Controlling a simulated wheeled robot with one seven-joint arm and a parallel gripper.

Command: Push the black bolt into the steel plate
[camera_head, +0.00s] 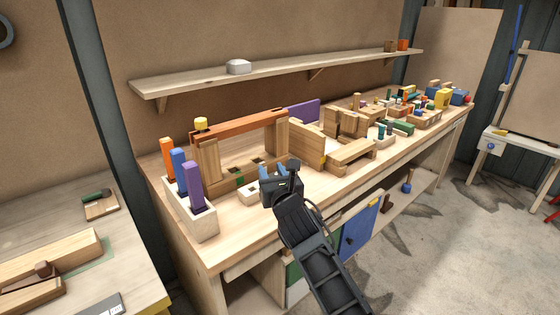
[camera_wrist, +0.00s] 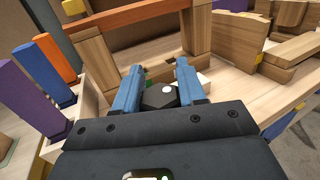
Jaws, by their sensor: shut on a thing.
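My gripper (camera_head: 270,180) is over the front of the workbench, just in front of a wooden frame. In the wrist view its two blue fingers (camera_wrist: 157,75) are closed on the black bolt (camera_wrist: 160,96), whose dark faceted head with a pale spot shows between them. The bolt's lower end is hidden, so I cannot tell whether it touches anything. A small pale block (camera_head: 248,194) lies on the bench just left of my gripper. I cannot make out the steel plate for certain; my gripper covers part of that area.
The wooden frame (camera_head: 206,164) with an orange top beam (camera_head: 240,125) stands close behind. A white holder (camera_head: 203,222) with orange, blue and purple bars is on the left. Wooden blocks (camera_head: 352,153) and coloured parts fill the bench (camera_head: 235,245) to the right. Its front left is clear.

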